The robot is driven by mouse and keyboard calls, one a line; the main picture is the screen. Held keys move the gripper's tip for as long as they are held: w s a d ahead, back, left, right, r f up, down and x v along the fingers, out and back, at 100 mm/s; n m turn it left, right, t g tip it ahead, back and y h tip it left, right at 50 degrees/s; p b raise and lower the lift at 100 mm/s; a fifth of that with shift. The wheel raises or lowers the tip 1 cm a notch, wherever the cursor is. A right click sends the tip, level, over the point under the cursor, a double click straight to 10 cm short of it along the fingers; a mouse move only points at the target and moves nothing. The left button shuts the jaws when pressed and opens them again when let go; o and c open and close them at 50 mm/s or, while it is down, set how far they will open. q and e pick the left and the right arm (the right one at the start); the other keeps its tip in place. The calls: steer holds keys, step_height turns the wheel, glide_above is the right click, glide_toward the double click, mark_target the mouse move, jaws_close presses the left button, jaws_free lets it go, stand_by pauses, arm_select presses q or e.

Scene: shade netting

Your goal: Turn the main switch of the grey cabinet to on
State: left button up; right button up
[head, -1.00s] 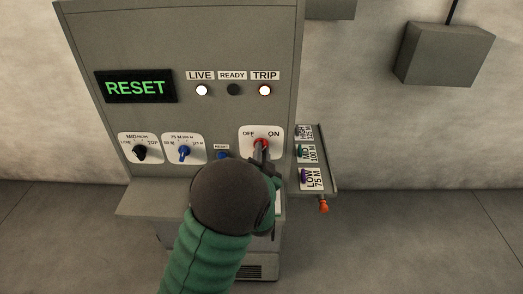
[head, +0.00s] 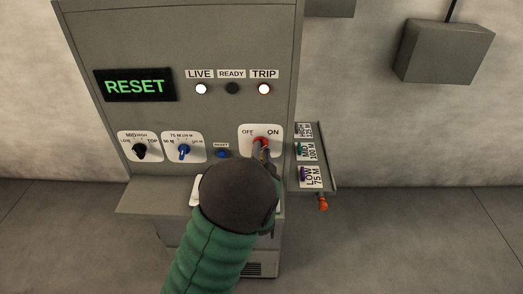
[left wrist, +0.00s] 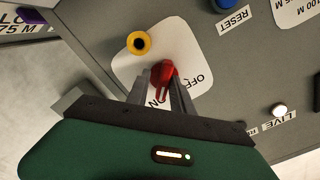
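The grey cabinet (head: 205,40) stands in front of me. Its main switch (head: 261,140) is a red knob on a white plate marked OFF and ON, at the lower right of the panel. My left gripper (head: 261,149) is at this knob, partly covering it. In the left wrist view the two fingers flank the red knob (left wrist: 162,75) closely and look shut on it. The knob's exact pointing direction is hard to tell. A yellow ring with a dark centre (left wrist: 138,43) sits on the same plate, close to the fingers. My right gripper is out of view.
A display (head: 135,86) reads RESET. The LIVE lamp (head: 201,89) and TRIP lamp (head: 264,89) are lit; READY (head: 232,88) is dark. A blue reset button (head: 222,153) and two selector knobs are left of the switch. A side shelf (head: 326,180) with labelled tags stands right.

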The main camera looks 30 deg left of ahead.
arm_select(q)
steer(key=shift+o, duration=0.5)
steer(key=shift+w+r, duration=0.1)
steer(key=shift+r, duration=0.05)
steer(key=p+v, duration=1.3)
steer(key=v, duration=0.4)
steer(key=shift+w+f, duration=0.15)
steer(key=shift+f, duration=0.05)
